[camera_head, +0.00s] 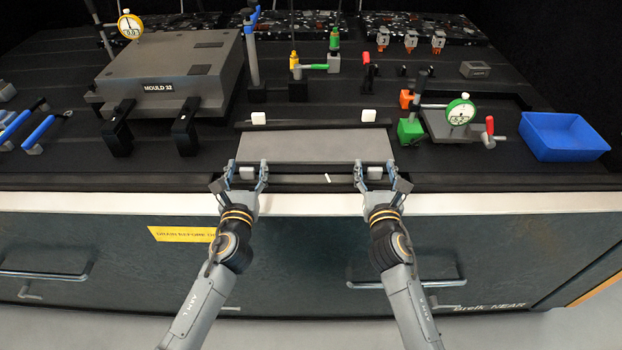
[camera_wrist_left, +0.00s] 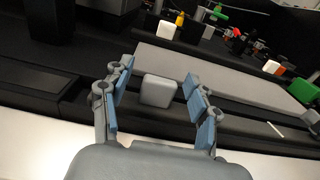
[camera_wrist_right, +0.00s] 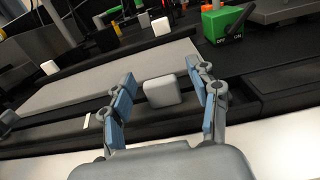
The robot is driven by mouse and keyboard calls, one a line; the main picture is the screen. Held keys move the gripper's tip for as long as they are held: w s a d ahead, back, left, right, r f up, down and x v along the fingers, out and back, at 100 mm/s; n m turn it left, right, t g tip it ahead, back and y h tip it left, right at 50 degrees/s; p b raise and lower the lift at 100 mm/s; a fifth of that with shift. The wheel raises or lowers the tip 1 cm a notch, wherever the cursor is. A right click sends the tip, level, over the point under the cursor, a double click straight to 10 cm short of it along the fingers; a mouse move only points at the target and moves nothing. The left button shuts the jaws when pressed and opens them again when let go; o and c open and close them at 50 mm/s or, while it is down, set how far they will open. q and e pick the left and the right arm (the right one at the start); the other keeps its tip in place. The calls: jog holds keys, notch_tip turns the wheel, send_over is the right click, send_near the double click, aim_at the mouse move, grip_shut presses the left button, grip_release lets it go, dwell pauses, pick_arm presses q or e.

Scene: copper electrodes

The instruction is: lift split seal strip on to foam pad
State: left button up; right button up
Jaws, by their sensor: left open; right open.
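A flat grey pad (camera_head: 315,147), which looks like the foam pad, lies at the middle of the bench near its front edge. A dark strip (camera_head: 308,170), probably the split seal strip, runs along the front side of the pad, with a pale block at each end. A short white mark (camera_head: 327,178) shows beside it. My left gripper (camera_head: 246,168) is open, its fingers either side of the left end block (camera_wrist_left: 158,90). My right gripper (camera_head: 374,168) is open, its fingers either side of the right end block (camera_wrist_right: 162,91). Contact with the blocks cannot be told.
Behind the pad is another dark bar with a white block (camera_head: 258,118) at its left and one (camera_head: 368,115) at its right. The grey mould (camera_head: 170,75) with black clamps stands left. A green dial gauge (camera_head: 460,111) and a blue tray (camera_head: 563,136) stand right.

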pick_arm(q)
grip_shut()
pick_arm(e)
grip_shut()
pick_arm(q)
jog(key=shift+r, duration=0.1)
pick_arm(e)
jog(key=shift+r, duration=0.1)
